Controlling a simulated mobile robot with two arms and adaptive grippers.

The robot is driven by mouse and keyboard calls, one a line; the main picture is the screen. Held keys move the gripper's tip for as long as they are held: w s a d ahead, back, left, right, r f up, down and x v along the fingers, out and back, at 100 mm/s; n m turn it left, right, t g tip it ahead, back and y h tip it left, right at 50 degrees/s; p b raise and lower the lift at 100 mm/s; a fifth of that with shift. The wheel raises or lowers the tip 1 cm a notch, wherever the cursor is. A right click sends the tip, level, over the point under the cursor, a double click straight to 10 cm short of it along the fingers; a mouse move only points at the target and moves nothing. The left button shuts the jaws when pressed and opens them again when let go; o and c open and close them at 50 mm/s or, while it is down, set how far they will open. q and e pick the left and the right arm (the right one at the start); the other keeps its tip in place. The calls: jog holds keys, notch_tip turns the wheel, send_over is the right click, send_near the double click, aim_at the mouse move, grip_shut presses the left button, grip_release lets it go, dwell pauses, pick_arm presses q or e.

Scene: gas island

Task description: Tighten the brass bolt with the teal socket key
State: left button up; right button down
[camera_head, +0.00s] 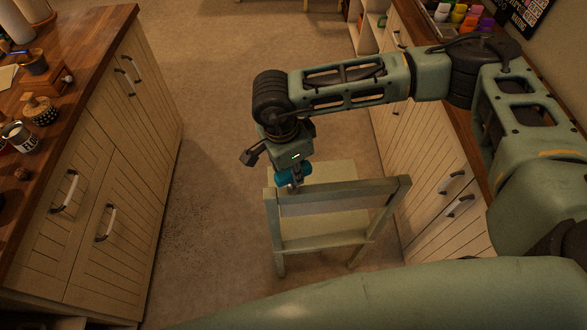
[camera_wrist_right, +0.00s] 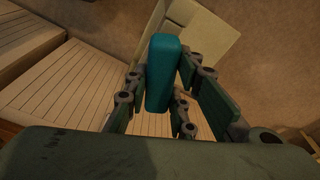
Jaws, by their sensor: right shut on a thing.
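The teal socket key (camera_head: 294,173) is at the end of my right arm, over the left top corner of a pale green chair (camera_head: 338,194). In the right wrist view its teal handle (camera_wrist_right: 163,73) lies between the fingers of my right gripper (camera_wrist_right: 160,95), which is shut on it. In the head view the right gripper (camera_head: 291,166) is partly hidden by its own wrist. A short metallic part (camera_head: 295,186) shows just below the handle, close to the chair's corner; I cannot tell whether it touches a bolt. The brass bolt cannot be made out. My left gripper is not in view.
A wood-topped cabinet (camera_head: 95,40) with a mug (camera_head: 20,136) and pots stands on the left. Another drawer cabinet (camera_head: 430,165) runs along the right, behind my arm. The brown floor (camera_head: 215,120) between them is clear around the chair.

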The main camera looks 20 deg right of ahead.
jog(key=shift+r+p, duration=0.8)
jog(key=shift+r, duration=1.45)
jog(key=shift+r, duration=0.1)
jog(key=shift+r, duration=0.1)
